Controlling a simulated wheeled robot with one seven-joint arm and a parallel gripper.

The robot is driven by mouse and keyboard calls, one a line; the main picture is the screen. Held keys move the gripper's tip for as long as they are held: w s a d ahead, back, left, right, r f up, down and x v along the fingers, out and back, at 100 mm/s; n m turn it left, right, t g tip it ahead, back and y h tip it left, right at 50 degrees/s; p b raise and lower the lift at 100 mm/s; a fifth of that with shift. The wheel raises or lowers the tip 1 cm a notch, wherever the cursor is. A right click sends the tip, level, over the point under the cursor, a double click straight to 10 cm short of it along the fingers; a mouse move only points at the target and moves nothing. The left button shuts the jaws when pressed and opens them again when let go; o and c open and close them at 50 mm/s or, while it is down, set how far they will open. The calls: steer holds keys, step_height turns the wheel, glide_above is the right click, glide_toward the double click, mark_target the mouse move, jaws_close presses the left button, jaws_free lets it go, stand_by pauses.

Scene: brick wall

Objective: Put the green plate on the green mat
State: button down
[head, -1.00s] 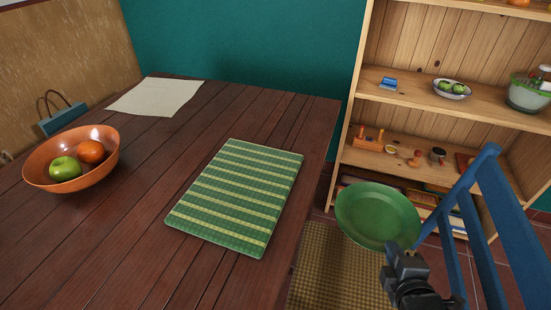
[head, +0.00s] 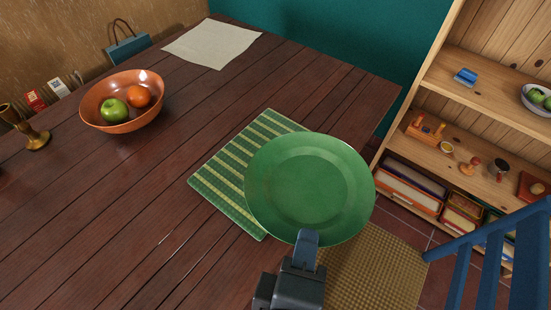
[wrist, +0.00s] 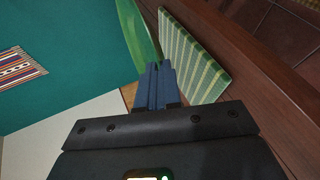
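The green plate (head: 318,178) is held at its near rim by my gripper (head: 306,238), whose fingers are shut on it. In the head view the plate covers the right part of the green striped mat (head: 228,180) and reaches past the table's right edge. It appears to be in the air; its exact height is unclear. In the wrist view the plate (wrist: 138,28) shows nearly edge-on beyond the fingertips (wrist: 160,66), apart from the mat (wrist: 190,62) to its right. The mat lies flat and bare on the table.
The dark wooden table (head: 150,200) holds an orange bowl (head: 100,115) with fruit, a cream cloth (head: 212,43) and a brass candlestick (head: 30,130). A wooden shelf (head: 480,110) and a blue chair (head: 490,240) stand to the right. The table left of the mat is clear.

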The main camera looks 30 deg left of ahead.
glide_above(258, 224)
step_height(258, 224, down, 6)
steer(key=shift+f, duration=0.25)
steer(key=shift+f+b, duration=0.4)
steer(key=shift+f, duration=1.6)
steer(key=shift+f, duration=0.1)
steer(key=c, duration=1.6)
jaws_free()
steer(key=v, duration=1.2)
